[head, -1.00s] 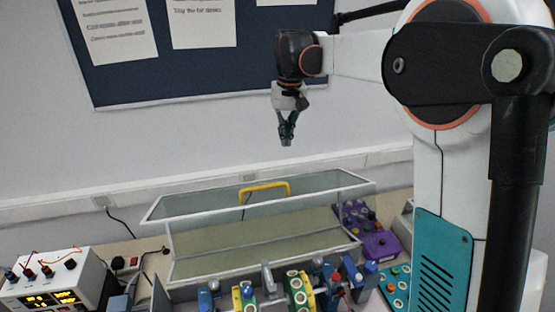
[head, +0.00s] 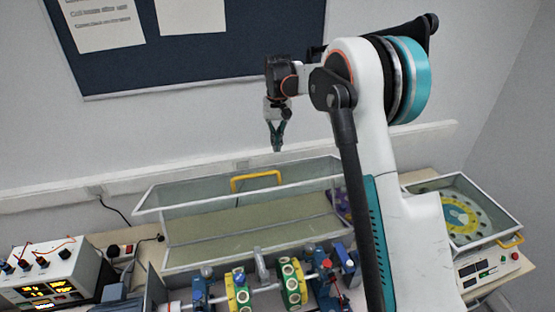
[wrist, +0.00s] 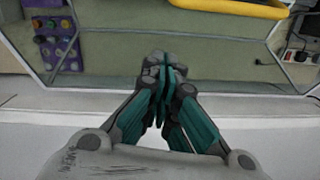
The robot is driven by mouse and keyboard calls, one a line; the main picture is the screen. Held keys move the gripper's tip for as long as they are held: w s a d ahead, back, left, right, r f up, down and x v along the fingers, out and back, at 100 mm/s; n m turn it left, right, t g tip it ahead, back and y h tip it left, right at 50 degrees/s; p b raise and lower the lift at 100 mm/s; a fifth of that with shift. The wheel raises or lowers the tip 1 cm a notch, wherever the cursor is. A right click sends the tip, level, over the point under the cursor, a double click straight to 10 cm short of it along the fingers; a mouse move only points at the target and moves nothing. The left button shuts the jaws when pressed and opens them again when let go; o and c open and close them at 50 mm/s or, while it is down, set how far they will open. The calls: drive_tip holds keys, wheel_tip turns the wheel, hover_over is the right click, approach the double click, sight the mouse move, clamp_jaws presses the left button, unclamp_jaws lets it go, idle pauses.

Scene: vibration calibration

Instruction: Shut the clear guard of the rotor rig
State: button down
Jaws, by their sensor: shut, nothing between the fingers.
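The clear guard (head: 195,201) of the rotor rig is a long, pale-framed see-through cover, standing raised and tilted behind the rotors. Its yellow handle (head: 257,181) is on the upper edge and also shows at the top of the wrist view (wrist: 225,8). The rotor rig's shaft, with green and yellow discs (head: 292,283) and blue supports, lies uncovered in front. My gripper (head: 277,149) points down above and slightly right of the handle, apart from it. Its fingers are closed together and empty in the wrist view (wrist: 168,62).
A white power unit (head: 50,276) with lit displays stands at the left. A purple control box is partly hidden behind my arm; it shows in the wrist view (wrist: 54,35). At the right is another clear-covered case (head: 470,220) with a yellow disc. The wall is close behind the bench.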

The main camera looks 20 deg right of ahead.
drive_tip(key=s+f, duration=0.2)
drive_tip(key=s+f+p, duration=0.1)
drive_tip(key=f, duration=0.1)
drive_tip(key=shift+s+a, duration=0.25)
drive_tip(key=shift+a, duration=0.1)
drive_tip(key=shift+s, duration=0.35)
drive_tip(key=shift+f, duration=0.2)
drive_tip(key=shift+s+a, duration=0.15)
